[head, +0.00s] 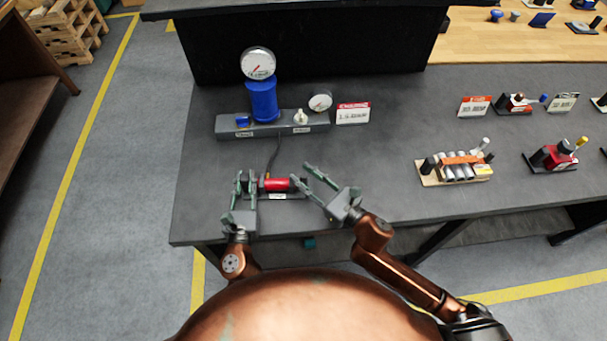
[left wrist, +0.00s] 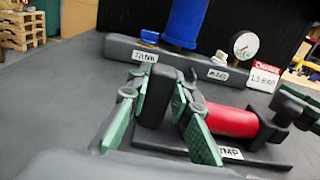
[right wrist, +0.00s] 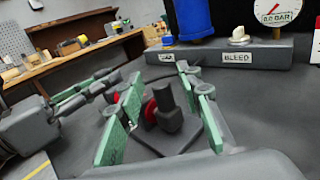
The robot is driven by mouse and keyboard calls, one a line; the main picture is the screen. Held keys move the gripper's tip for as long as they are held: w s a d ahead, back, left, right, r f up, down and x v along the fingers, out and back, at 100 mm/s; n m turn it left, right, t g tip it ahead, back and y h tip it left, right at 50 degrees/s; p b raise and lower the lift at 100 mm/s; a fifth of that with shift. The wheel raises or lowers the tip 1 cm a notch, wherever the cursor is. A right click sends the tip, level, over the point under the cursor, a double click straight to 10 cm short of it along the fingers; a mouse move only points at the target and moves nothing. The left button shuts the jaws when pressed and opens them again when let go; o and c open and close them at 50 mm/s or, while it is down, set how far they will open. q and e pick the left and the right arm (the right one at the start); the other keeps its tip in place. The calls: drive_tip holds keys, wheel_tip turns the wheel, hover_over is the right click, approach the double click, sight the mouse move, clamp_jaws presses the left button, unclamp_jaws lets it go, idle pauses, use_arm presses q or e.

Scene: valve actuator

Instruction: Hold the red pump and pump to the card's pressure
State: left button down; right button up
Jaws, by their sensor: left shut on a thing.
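The red pump (head: 277,184) lies on a dark base near the bench's front edge, with a hose running back from it. My left gripper (head: 246,178) is shut on the black block (left wrist: 156,97) at the pump's left end. My right gripper (head: 303,175) is open at the pump's right end. In the right wrist view its fingers stand on either side of the black handle (right wrist: 168,112), with gaps. The small gauge (head: 320,102) reads 0.0 BAR in the right wrist view.
Behind the pump, a grey manifold (head: 225,127) bears a blue tank (head: 263,100), a large gauge (head: 258,64), a blue tank valve and a white bleed knob (head: 301,117). A cylinder rack (head: 455,168) and another red device (head: 555,156) stand to the right. The bench between is clear.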

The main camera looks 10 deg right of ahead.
drive_tip(key=shift+w+a, duration=0.15)
drive_tip(key=shift+w, duration=0.05)
drive_tip(key=shift+c, duration=0.6)
clamp_jaws()
